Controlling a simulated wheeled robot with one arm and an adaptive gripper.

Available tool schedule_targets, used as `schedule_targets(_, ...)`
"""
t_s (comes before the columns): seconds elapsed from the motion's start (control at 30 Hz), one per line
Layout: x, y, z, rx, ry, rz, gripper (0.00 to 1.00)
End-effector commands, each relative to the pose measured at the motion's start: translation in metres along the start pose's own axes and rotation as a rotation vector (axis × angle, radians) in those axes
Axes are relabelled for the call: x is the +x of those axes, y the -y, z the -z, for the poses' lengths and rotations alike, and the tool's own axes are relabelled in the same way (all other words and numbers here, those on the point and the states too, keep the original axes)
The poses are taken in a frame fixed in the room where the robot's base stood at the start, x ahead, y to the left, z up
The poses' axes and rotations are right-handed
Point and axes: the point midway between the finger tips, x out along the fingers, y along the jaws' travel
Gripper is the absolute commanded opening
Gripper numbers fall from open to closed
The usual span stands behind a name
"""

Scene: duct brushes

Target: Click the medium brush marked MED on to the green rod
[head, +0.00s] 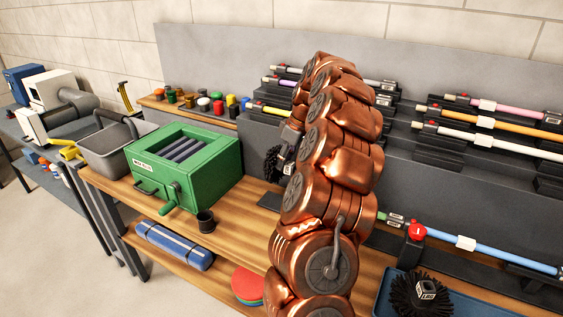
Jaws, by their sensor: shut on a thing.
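My gripper (291,138) shows only in part at the left side of my copper arm, which hides most of it. It is shut on a black bristled brush (273,164) with a small pale label, too small to read. The brush is held above the wooden bench, left of my arm. A short piece of the green rod (381,215) shows right of my arm, low at the front rack, apart from the brush. A grey labelled fitting sits at its right end; the arm hides the rest.
A red tag marked 1 (417,231) and a blue rod (490,250) lie right of the green rod. A large black brush (422,294) sits in a blue tray. A green hand-cranked box (218,182) and dark cup (205,222) stand left. Racked rods (500,140) fill the right back.

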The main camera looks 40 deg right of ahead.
Motion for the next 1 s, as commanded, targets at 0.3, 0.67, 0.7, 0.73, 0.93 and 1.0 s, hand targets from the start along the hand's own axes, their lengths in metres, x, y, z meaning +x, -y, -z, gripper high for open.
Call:
schedule_targets(0.3, 0.012, -0.004, -0.008, 0.006, 0.0, -0.001, 0.0)
schedule_targets(0.67, 0.039, -0.006, -0.017, 0.004, 0.002, 0.002, 0.0)
schedule_targets(0.7, 0.042, -0.006, -0.018, 0.004, 0.002, 0.002, 0.0)
schedule_targets(0.73, 0.044, -0.006, -0.019, 0.004, 0.001, 0.001, 0.0)
schedule_targets(0.93, 0.057, -0.009, -0.024, 0.004, 0.0, 0.0, 0.0)
schedule_targets(1.0, 0.06, -0.009, -0.025, 0.004, 0.001, 0.001, 0.0)
